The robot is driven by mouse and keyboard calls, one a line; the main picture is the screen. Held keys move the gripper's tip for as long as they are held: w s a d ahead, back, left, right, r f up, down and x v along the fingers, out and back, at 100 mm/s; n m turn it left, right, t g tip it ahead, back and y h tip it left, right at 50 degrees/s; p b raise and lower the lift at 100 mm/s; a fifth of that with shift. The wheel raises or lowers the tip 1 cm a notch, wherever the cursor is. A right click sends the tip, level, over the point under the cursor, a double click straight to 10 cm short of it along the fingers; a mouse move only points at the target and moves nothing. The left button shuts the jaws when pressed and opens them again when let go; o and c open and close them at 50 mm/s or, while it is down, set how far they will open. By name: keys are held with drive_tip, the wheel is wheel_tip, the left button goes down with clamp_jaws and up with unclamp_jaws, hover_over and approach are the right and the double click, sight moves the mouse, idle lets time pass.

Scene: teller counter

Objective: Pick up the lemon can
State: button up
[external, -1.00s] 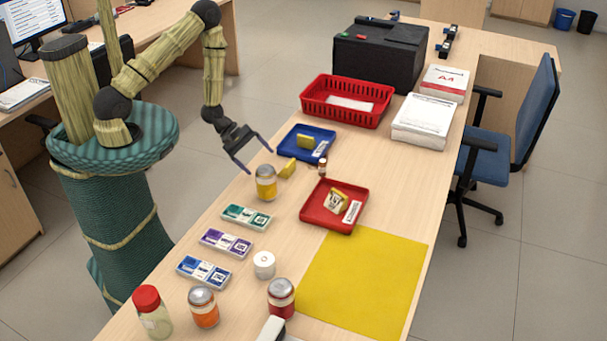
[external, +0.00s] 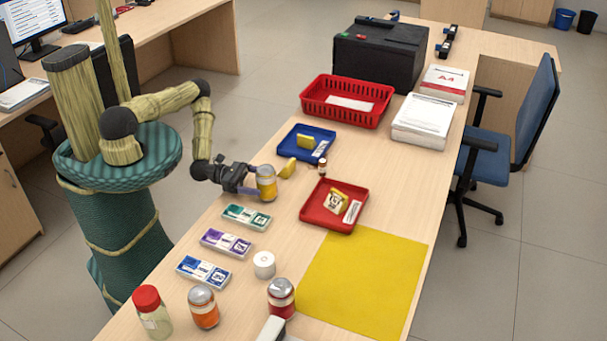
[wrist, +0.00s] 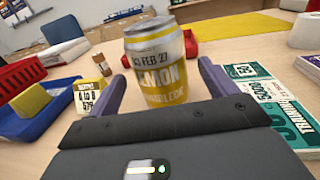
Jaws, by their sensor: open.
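The lemon can (external: 266,184) stands upright near the left edge of the counter, yellow with a silver top. In the wrist view the can (wrist: 156,65) shows the word LEMON and stands between the two fingers. My gripper (external: 256,182) is low beside it, reaching in from the left, with its fingers on either side of the can. In the wrist view my gripper (wrist: 160,85) is open, and a gap shows between the can and the right finger. Contact on the left side is hard to tell.
A red tray (external: 316,217) is to the right. Other cans and a red-lidded jar (external: 151,312) stand at the front.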

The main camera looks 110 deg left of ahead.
sight(272, 184)
drive_tip(key=shift+w, duration=0.1)
drive_tip(key=shift+w+a+p, duration=0.15)
drive_tip(key=shift+w+p, duration=0.15)
drive_tip(key=shift+w, duration=0.9)
drive_tip(key=shift+w+a+p, duration=0.15)
drive_tip(key=shift+w+p, duration=0.1)
drive_tip(key=shift+w, duration=0.95)
drive_tip(key=c, duration=1.3)
drive_tip(key=shift+r, duration=0.1)
wheel_tip(272, 184, up, 10)
drive_tip(key=shift+f, duration=0.1)
